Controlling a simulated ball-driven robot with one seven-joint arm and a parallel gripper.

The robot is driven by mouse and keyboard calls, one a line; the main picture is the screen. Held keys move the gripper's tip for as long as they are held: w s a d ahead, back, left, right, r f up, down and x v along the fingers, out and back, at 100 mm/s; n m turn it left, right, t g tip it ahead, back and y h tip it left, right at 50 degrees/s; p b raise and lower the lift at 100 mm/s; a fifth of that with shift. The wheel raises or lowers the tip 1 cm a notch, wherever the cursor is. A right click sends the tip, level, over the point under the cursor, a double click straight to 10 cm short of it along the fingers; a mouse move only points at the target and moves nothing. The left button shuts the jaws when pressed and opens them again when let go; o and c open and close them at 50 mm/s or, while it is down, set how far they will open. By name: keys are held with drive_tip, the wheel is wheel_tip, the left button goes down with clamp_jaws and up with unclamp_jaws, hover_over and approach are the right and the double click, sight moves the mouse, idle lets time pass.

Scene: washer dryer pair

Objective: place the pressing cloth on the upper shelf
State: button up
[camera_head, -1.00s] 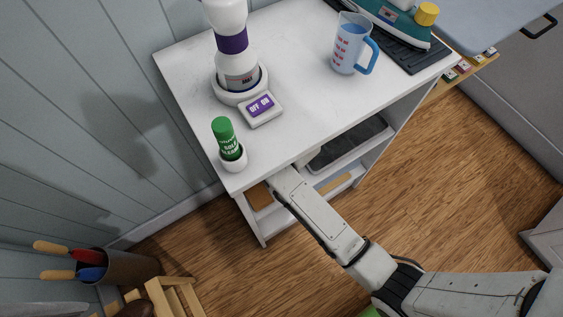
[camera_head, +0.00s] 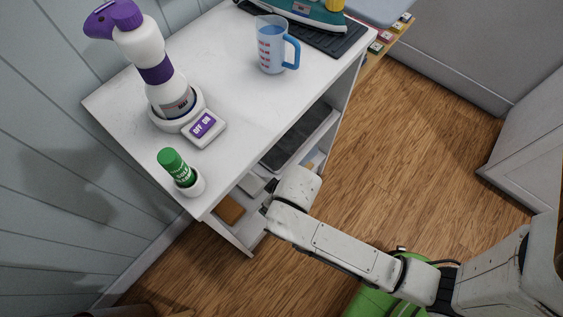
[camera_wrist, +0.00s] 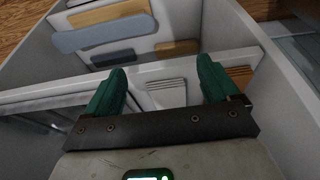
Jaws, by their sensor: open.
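My gripper (camera_wrist: 162,76) shows in the wrist view with two green fingers apart and nothing clearly held between them. It points into the open side of the white shelf unit (camera_head: 239,112). A pale piece with thin stripes (camera_wrist: 167,94) lies beyond and between the fingertips, apart from them as far as I can tell. I cannot tell whether it is the pressing cloth. In the head view my wrist is in front of the unit's opening and hides part of the shelves. A dark mat in a grey tray (camera_head: 300,136) lies on the upper shelf.
A green-capped bottle (camera_head: 178,170), a spray bottle (camera_head: 150,62) on a white base, a measuring jug (camera_head: 271,46) and an iron (camera_head: 308,12) stand on top. A brown block (camera_head: 230,209) sits inside. Tan and blue-grey pieces (camera_wrist: 110,12) show in the wrist view.

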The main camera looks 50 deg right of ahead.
drive_tip(key=s+d+r+g, duration=0.2)
drive_tip(key=s+d+r, duration=0.5)
drive_tip(key=s, duration=0.2)
drive_tip(key=shift+s+d+r, duration=0.15)
drive_tip(key=shift+d+r, duration=0.25)
drive_tip(key=shift+c, duration=0.2)
